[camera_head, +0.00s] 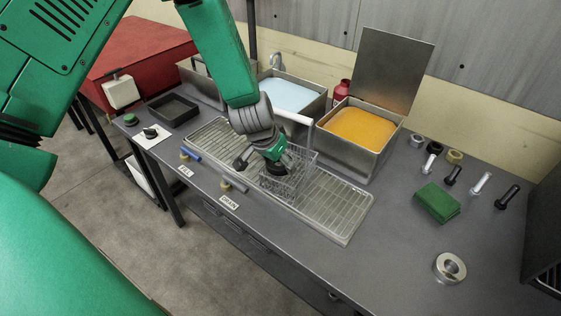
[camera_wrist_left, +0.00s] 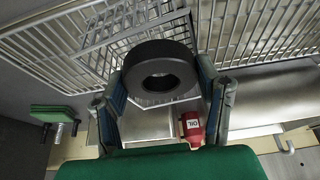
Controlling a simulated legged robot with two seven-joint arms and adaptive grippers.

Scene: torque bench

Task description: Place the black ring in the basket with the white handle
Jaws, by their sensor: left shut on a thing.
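My left gripper (camera_head: 262,162) is shut on the black ring (camera_head: 274,169) at the wire basket (camera_head: 298,178). In the left wrist view, the ring (camera_wrist_left: 150,52) sits between the two fingers of the gripper (camera_wrist_left: 163,85), its hole facing the camera. The basket (camera_wrist_left: 118,35) is behind the ring there. The basket stands on the metal drain grate, and its white handle (camera_head: 293,118) shows behind my wrist. I cannot tell whether the ring is above the basket's rim or inside it. My right gripper is not in view.
Behind the grate (camera_head: 333,205) are an open tank of orange liquid (camera_head: 358,127) and one of pale blue liquid (camera_head: 290,92). A red bottle (camera_head: 341,93) stands between them. Bolts, a green block (camera_head: 437,203) and a metal ring (camera_head: 450,268) lie at right. The front right bench is mostly clear.

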